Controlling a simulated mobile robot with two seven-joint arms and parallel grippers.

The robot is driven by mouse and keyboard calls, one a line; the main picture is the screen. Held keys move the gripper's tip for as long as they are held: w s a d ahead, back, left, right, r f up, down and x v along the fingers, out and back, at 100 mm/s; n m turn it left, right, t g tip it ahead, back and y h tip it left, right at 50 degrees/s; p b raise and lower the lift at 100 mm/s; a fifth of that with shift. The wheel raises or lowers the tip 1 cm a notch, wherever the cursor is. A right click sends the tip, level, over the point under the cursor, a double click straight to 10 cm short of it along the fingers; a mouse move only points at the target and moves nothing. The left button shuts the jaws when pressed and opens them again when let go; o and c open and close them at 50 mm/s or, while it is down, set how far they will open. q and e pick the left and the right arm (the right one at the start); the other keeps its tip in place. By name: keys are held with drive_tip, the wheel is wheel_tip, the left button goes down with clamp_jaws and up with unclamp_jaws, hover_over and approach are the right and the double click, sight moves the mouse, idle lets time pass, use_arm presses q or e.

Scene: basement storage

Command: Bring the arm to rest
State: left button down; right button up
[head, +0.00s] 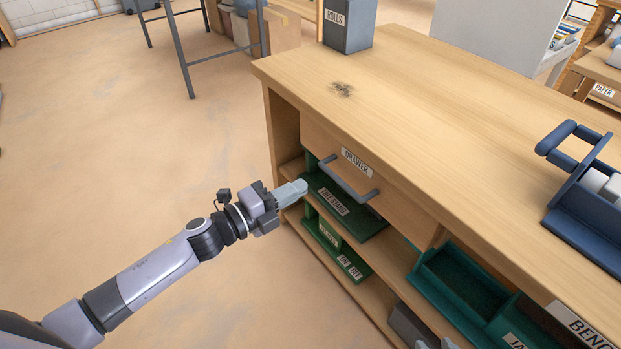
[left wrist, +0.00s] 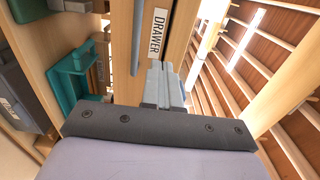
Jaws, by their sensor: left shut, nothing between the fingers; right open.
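My left arm reaches in from the lower left of the head view. My left gripper (head: 296,189) is shut and empty, just in front of the bench's drawer and shelf. In the left wrist view its closed fingers (left wrist: 162,88) point towards the drawer front. The drawer (head: 352,170) has a grey bar handle (head: 348,182) and a "DRAWER" label; the label also shows in the left wrist view (left wrist: 159,33). I cannot tell whether the fingers touch anything. My right gripper is in neither view.
The wooden bench (head: 440,120) fills the right side. Green trays (head: 345,208) sit on its shelves below the drawer. A blue tool caddy (head: 590,210) and a grey "ROLLS" box (head: 348,28) stand on top. The floor to the left (head: 110,140) is clear.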

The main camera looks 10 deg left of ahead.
use_arm(q)
drive_tip(key=shift+s+a, duration=0.3)
drive_tip(key=shift+s, duration=0.05)
drive_tip(key=s+a+f+n+g+y, duration=0.1)
drive_tip(key=s+a+f+n+y, duration=0.25)
drive_tip(key=s+n, duration=0.4)
drive_tip(key=s+a+f+n+g+y, duration=0.1)
drive_tip(key=s+a+f+n+y, duration=0.15)
drive_tip(key=s+f+n, duration=0.4)
drive_tip(key=s+a+f+n+g+y, duration=0.1)
drive_tip(key=s+a+f+n+y, duration=0.2)
drive_tip(key=s+n, duration=0.65)
wheel_tip(320, 180, up, 14)
drive_tip(key=w+n+y+p, duration=0.1)
drive_tip(key=p, duration=1.6)
drive_tip(key=shift+t+y, duration=0.3)
drive_tip(key=shift+w, duration=0.15)
drive_tip(key=shift+r, duration=0.1)
